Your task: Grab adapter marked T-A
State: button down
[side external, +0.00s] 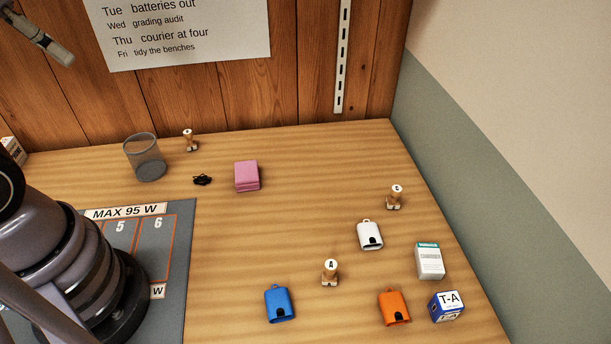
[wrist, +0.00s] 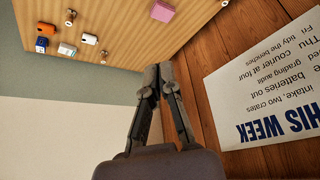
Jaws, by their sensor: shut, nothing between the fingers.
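The adapter marked T-A (side external: 446,306) is a small blue and white block with its T-A label on top, at the front right of the bench. It also shows small at the upper left of the wrist view (wrist: 41,45). My gripper (side external: 64,56) is high at the upper left of the side view, far from the adapter. In the wrist view my gripper's fingers (wrist: 158,75) are together with nothing between them.
An orange tag-like case (side external: 394,307) sits just left of the adapter, and a white-green carton (side external: 429,261) stands just behind it. A white case (side external: 370,235), stamps (side external: 330,272) and a blue case (side external: 279,303) are nearby.

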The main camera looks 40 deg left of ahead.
jog(key=c, duration=0.6)
grip_release()
jog(key=shift+o, duration=0.2)
jog(key=shift+w, duration=0.15)
jog(key=w+d+f+m+t+h, duration=0.1)
jog(key=w+d+f+m+h, duration=0.15)
jog(key=w+d, duration=0.55)
jog(key=w+d+f+m+t+h, duration=0.1)
jog(key=w+d+f, duration=0.2)
jog(key=w+d, duration=0.55)
jog(key=m+t+h, duration=0.2)
jog(key=m+h, duration=0.4)
jog(key=h, duration=0.1)
send_near(449, 300)
jog(key=shift+y, duration=0.35)
jog(key=x, duration=0.9)
jog(key=shift+w+d+r, duration=0.1)
jog(key=shift+d+r, duration=0.05)
jog(key=shift+d, duration=0.15)
